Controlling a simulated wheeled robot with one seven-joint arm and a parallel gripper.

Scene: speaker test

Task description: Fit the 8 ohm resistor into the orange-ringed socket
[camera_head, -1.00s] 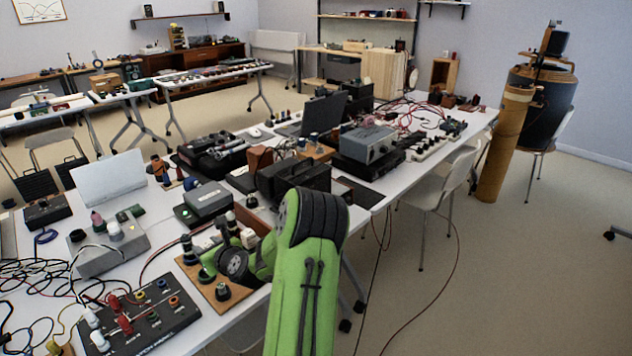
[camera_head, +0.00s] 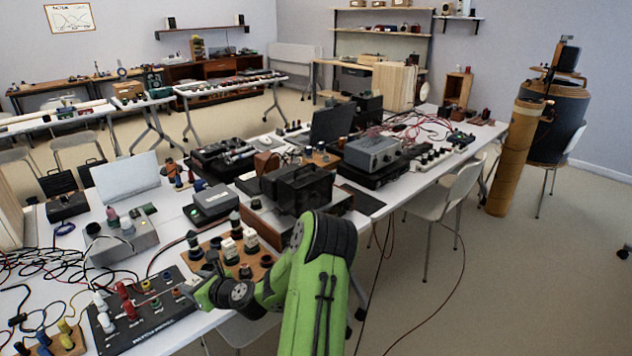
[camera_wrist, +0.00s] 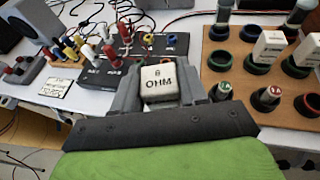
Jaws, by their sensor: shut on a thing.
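My gripper (camera_wrist: 160,92) is shut on a white block marked 8 OHM (camera_wrist: 158,86), the resistor, in the wrist view. In the head view my gripper (camera_head: 192,286) is at the right edge of a black socket panel (camera_head: 150,328); the resistor cannot be made out there. The panel also shows beyond the jaws in the wrist view (camera_wrist: 103,77). The resistor's lower end is hidden.
A brown board (camera_wrist: 215,46) with several ringed sockets and white resistor blocks (camera_wrist: 268,46) stands close to the right of my gripper. A grey box (camera_head: 125,243) stands behind the panel.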

